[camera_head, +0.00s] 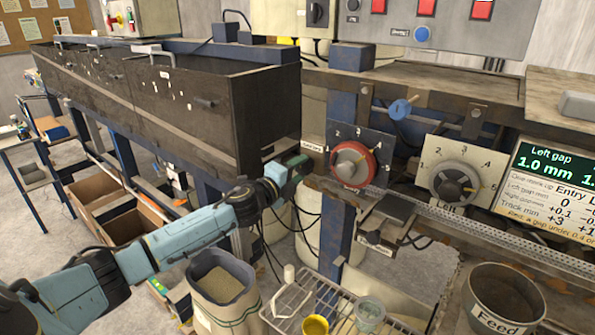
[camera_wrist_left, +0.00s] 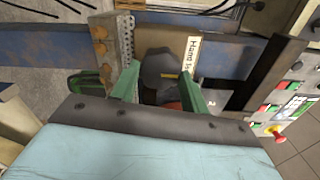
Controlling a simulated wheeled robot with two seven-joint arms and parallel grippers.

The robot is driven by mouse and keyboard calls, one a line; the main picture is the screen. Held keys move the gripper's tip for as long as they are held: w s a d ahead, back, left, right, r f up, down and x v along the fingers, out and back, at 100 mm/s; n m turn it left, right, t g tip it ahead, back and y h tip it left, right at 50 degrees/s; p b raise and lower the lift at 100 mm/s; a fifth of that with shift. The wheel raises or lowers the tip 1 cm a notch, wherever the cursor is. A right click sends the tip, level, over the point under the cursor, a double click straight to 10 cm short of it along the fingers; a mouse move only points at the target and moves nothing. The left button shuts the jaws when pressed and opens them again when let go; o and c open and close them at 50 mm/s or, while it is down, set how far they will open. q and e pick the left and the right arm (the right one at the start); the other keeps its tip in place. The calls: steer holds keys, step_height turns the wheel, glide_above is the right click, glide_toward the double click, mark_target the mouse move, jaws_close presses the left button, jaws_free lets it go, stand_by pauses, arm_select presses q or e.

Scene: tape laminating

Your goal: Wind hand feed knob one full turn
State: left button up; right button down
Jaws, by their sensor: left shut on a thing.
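The hand feed knob (camera_wrist_left: 160,68) is a dark rounded knob in the left wrist view, beside a cream label (camera_wrist_left: 190,54) whose visible part starts "Hand". My left gripper (camera_wrist_left: 159,90) has its two green fingers on either side of the knob, shut on it. In the head view, my left gripper (camera_head: 292,169) reaches in from the left to the machine's front, just left of the blue post. There the knob is hidden by the gripper, and the small label (camera_head: 312,146) shows above it. The knob's turn angle cannot be told. My right gripper is not in view.
A red-ringed dial (camera_head: 352,164) on a numbered plate is close right of my left gripper. A grey dial (camera_head: 453,184) and a screen (camera_head: 548,190) stand farther right. Below are a wire rack (camera_head: 340,308) with cups, a grain sack (camera_head: 222,290) and a Feed bucket (camera_head: 505,298).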

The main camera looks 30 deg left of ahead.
arm_select(q)
steer(key=o, duration=1)
steer(key=shift+s, duration=0.15)
steer(key=s+a+b, duration=0.1)
steer(key=s+b, duration=0.1)
steer(key=s, duration=1.1)
steer(key=shift+b, duration=0.3)
